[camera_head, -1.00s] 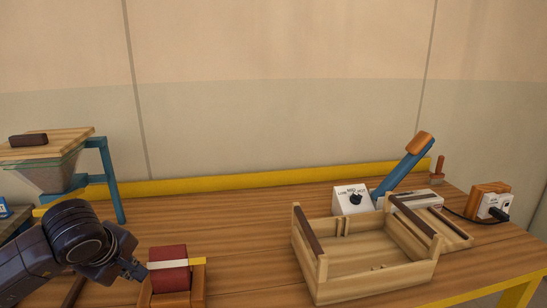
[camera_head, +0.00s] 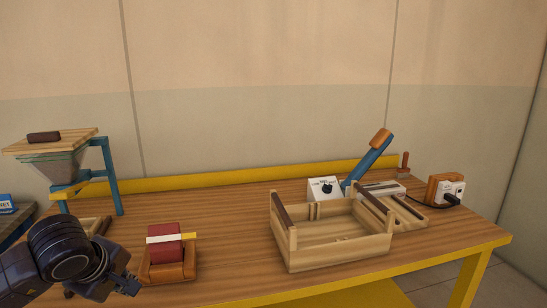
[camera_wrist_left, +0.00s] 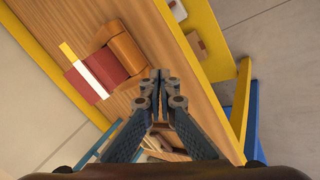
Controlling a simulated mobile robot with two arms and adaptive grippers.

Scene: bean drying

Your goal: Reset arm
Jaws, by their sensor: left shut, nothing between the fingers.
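My left gripper (camera_wrist_left: 159,78) is shut and empty in the left wrist view. In the head view my left gripper (camera_head: 134,287) shows at the lower left, left of and in front of a dark red block with a white band (camera_head: 166,245). That block sits in an orange-brown wooden holder (camera_head: 168,272) on the table. The red block also shows in the left wrist view (camera_wrist_left: 104,66), up and left of my fingers and apart from them. My right gripper is not in view.
A wooden crate (camera_head: 335,260) stands mid-table. Behind it are a white dial box (camera_head: 325,188) and a blue lever with an orange grip (camera_head: 368,160). A hopper on a blue stand (camera_head: 108,175) is at the left. A socket box (camera_head: 446,190) is at the right. The table's front right is clear.

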